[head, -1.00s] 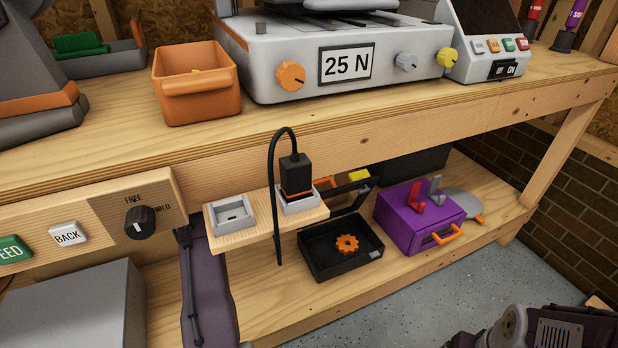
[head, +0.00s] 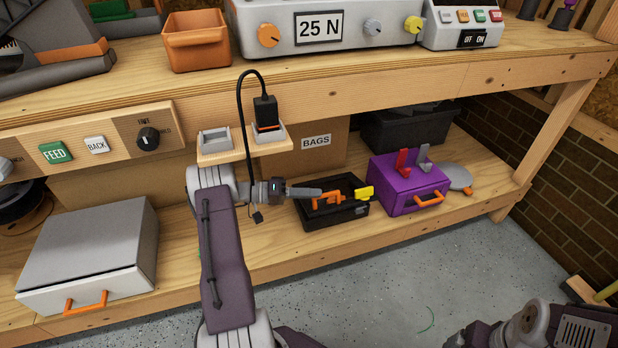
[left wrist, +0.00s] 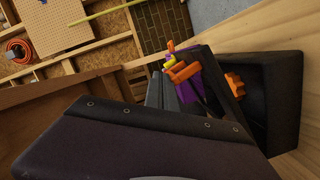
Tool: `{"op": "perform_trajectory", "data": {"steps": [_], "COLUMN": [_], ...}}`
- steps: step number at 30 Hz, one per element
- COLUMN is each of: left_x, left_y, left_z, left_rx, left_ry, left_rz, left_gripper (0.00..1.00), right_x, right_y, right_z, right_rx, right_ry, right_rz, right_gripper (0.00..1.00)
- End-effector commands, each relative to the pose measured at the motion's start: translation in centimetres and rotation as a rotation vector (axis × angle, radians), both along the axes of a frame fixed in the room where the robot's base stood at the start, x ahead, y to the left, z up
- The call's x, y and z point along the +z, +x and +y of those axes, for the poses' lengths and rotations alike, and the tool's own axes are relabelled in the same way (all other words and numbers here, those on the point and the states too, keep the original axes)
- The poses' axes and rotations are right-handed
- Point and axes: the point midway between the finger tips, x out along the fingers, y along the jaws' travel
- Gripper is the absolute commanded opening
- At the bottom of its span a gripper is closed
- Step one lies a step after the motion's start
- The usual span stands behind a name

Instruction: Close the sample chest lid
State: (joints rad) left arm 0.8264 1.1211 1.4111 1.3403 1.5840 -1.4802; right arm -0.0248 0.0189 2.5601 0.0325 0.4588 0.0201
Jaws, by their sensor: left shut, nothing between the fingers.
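No chest carries a readable name, so I cannot tell which is the sample chest. A purple box (head: 383,178) with an orange front handle (head: 430,200) and red and grey pieces on top stands on the lower shelf; no gap shows at its top. A grey box (head: 90,240) with an orange handle (head: 86,302) stands at the left and looks shut. My left gripper (head: 363,192) is shut and empty, reaching right across the black tray, left of the purple box. The left wrist view shows purple (left wrist: 190,88) beyond orange and yellow parts. My right gripper is not in view.
The black tray (head: 350,214) holds an orange gear, which shows in the left wrist view (left wrist: 235,82). A bracket with a black plug (head: 265,112) and hanging cable is above my left wrist. A carton marked BAGS (head: 300,160) and a dark bin (head: 405,130) stand behind.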

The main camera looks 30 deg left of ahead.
Motion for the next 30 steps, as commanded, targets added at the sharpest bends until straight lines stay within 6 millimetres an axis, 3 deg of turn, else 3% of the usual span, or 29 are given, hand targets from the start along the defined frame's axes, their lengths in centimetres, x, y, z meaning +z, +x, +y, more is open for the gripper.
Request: {"op": "perform_trajectory", "data": {"steps": [6,15,30], "left_x": [-3.0,-5.3,-5.5], "left_y": [-1.1,-1.9,-1.9], "left_z": [-1.3,-2.1,-2.1], "left_rx": [0.000,0.000,-0.001], "left_ry": [-0.002,-0.001,0.000], "left_rz": [0.002,0.001,0.000], "left_gripper": [0.00,0.00,0.00], "right_x": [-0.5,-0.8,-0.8], "right_y": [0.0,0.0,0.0], "right_z": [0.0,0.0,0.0], "right_rx": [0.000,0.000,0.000], "right_ry": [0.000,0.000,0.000], "right_rz": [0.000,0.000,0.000], "right_gripper": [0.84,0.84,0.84]}}
